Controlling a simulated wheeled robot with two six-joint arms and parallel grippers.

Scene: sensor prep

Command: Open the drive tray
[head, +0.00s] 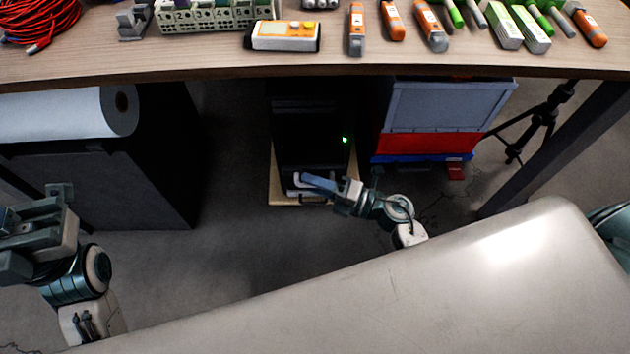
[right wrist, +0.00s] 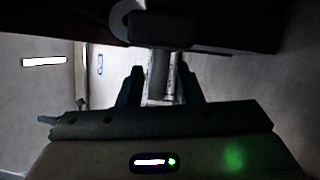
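The wooden table (head: 200,55) overhangs the box, with tools and modules on top. A grey and red crate (head: 440,115) stands to the right, and a tripod (head: 535,130) beyond it. A black cabinet with a paper roll (head: 65,112) stands left. Floor (head: 225,200) is clear between.

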